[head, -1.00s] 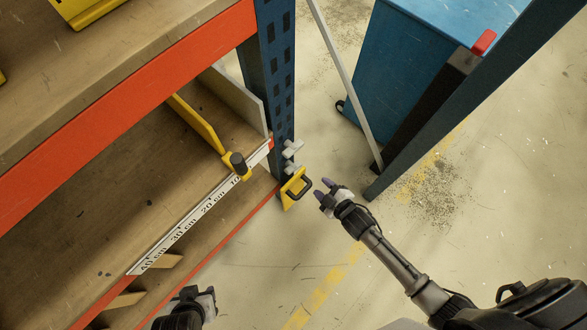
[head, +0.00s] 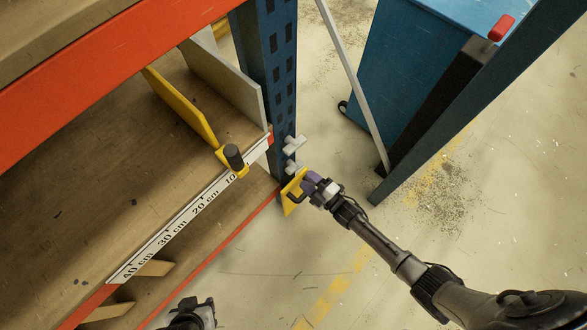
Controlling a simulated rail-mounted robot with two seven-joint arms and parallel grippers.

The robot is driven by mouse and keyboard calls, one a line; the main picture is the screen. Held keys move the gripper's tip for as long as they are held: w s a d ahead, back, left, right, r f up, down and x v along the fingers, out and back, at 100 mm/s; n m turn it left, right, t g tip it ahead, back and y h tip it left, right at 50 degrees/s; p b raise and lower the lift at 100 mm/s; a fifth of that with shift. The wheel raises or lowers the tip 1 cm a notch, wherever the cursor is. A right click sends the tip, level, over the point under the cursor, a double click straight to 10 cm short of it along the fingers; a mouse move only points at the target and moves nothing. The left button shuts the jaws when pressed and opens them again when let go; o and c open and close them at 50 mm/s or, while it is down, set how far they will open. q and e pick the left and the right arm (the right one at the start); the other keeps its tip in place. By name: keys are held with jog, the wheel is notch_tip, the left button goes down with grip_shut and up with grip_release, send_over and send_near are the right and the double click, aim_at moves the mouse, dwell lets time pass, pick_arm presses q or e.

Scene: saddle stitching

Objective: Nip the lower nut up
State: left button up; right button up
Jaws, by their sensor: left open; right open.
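Two grey winged nuts sit on the side of the blue upright, the upper nut (head: 293,145) above the lower nut (head: 291,167). Just below the lower nut is a yellow plate (head: 289,203) with a black handle. My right gripper (head: 308,184) is open, its purple fingertips close to the plate's handle and slightly below and right of the lower nut. It partly covers the handle, and I cannot tell if it touches it. My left gripper (head: 207,308) is open at the bottom edge, partly cut off and away from the nuts.
The blue upright (head: 268,80) carries shelves with orange beams. A yellow divider (head: 182,104) with a black knob (head: 234,156) stands by a centimetre scale (head: 180,226). A blue cabinet (head: 405,70) and diagonal brace (head: 352,85) stand behind.

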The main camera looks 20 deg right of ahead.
aim_at(294, 167)
jog(key=b+x, duration=0.1)
jog(key=x, duration=0.4)
jog(key=shift+w+f+b, duration=0.15)
jog(key=shift+b, duration=0.2)
jog(key=shift+x, duration=0.9)
grip_shut()
